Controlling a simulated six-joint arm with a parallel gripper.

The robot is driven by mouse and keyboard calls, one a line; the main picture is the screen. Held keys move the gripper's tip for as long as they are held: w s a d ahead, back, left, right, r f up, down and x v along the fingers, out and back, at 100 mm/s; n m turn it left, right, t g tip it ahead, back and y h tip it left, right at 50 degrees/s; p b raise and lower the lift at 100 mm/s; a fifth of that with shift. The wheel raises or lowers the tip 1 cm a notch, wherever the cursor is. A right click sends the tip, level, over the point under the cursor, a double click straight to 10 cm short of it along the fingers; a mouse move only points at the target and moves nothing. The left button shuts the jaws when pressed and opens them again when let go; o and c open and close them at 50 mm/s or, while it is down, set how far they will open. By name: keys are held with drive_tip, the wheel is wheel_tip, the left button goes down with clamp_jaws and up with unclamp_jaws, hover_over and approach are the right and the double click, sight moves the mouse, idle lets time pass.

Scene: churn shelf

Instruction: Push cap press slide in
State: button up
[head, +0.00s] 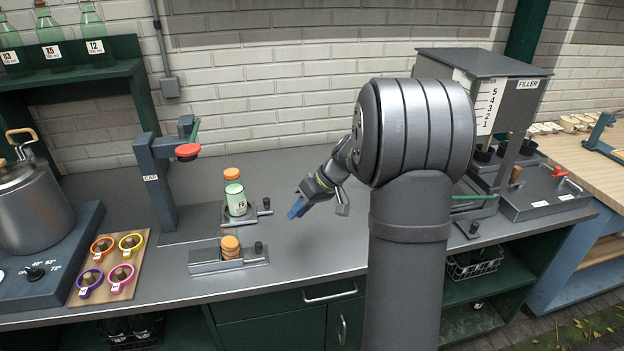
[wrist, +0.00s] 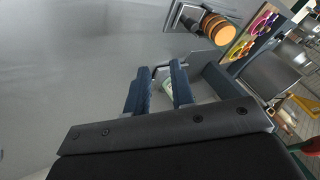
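The cap press (head: 165,185) is a dark grey-blue post labelled CAP, with a red head (head: 187,150) and a green lever (head: 195,130). Its slide (head: 245,217) sticks out to the right of the press, with a black knob (head: 266,204) at its right end. A pale green bottle (head: 236,200) with an orange cap (head: 232,174) on top stands upright on the slide, to the right of the red head. My gripper (head: 296,209) is open and empty, right of the knob and apart from it. In the wrist view, part of the bottle (wrist: 168,86) shows between the fingers.
A cap holder (head: 205,267) with stacked orange caps (head: 230,247) stands in front of the slide; it also shows in the wrist view (wrist: 180,17). A board with several coloured-ring scoops (head: 110,270) and a pot (head: 35,210) are left.

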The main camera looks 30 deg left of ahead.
drive_tip(key=shift+w+a+m+t, duration=0.3)
drive_tip(key=shift+m+t, duration=0.2)
drive_tip(key=shift+m, duration=0.2)
drive_tip(key=c, duration=0.4)
drive_tip(key=w+a+m+t, duration=0.1)
drive_tip(key=m, duration=0.1)
drive_tip(key=w+r+m+t, duration=0.1)
drive_tip(key=w+m+t, duration=0.1)
drive_tip(key=m, duration=0.1)
drive_tip(key=w+a+m+t, duration=0.1)
drive_tip(key=m, duration=0.1)
drive_tip(key=shift+w+a+r+m+t+y, duration=0.15)
drive_tip(key=shift+a+m+t+y, duration=0.15)
drive_tip(key=shift+a+m+t, duration=0.1)
drive_tip(key=m, duration=0.1)
approach(271, 206)
drive_tip(key=f, duration=0.1)
drive_tip(key=w+d+f, duration=0.1)
drive_tip(key=f, duration=0.1)
drive_tip(key=shift+w+d+f, duration=0.15)
drive_tip(key=shift+w+f, duration=0.15)
drive_tip(key=shift+w, duration=0.1)
drive_tip(key=shift+s+a+r+t, duration=0.15)
drive_tip(key=shift+s+a, duration=0.1)
drive_tip(key=shift+a, duration=0.35)
drive_tip(key=shift+s+a+t, duration=0.15)
drive_tip(key=shift+s+a, duration=0.1)
drive_tip(key=shift+a, duration=0.4)
drive_tip(key=shift+s+a, duration=0.1)
drive_tip(key=shift+a, duration=0.45)
